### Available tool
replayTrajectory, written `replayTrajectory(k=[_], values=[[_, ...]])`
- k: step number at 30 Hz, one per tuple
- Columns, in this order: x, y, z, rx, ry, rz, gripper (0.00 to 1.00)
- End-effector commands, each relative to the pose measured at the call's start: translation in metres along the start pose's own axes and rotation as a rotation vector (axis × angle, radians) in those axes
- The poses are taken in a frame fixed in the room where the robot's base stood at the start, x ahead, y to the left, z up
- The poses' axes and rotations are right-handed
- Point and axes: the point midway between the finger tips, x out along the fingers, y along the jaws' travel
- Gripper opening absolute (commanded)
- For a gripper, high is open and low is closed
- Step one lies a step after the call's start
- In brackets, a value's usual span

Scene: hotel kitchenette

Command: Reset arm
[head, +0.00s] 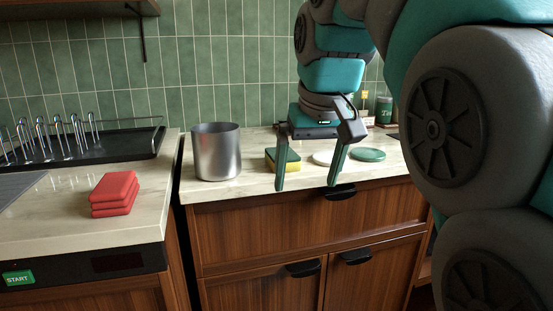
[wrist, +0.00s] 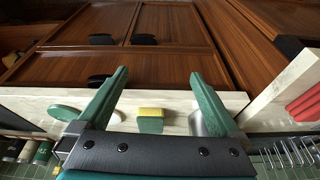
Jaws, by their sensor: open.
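My gripper (head: 308,183) is open and empty. In the head view it hangs in front of the counter's front edge, fingers pointing down, at the height of the countertop (head: 235,185). A green and yellow sponge (head: 288,161) lies on the counter behind the left finger, partly hidden by it. In the wrist view the open fingers (wrist: 158,82) spread apart with the sponge (wrist: 151,120) showing between them and the wooden cabinet doors beyond. Nothing is held.
A metal pot (head: 217,152) stands left of the sponge. A white disc (head: 323,158) and a green disc (head: 368,154) lie to the right. Red folded cloths (head: 114,194) and a dish rack (head: 80,142) sit on the left counter, across a narrow gap. Jars (head: 383,109) stand at the back right.

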Motion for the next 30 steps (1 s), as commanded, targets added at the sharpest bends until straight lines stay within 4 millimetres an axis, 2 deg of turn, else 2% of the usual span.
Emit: replayTrajectory(k=[5,11,20,27,30], values=[[0.025,0.014,0.026,0.042,-0.051,0.003,1.0],[0.069,0.033,0.079,0.103,-0.14,0.011,1.0],[0.137,0.052,0.183,0.173,-0.281,0.026,1.0],[0.186,0.055,0.278,0.203,-0.392,0.032,1.0],[0.201,0.053,0.312,0.208,-0.429,0.034,1.0]])
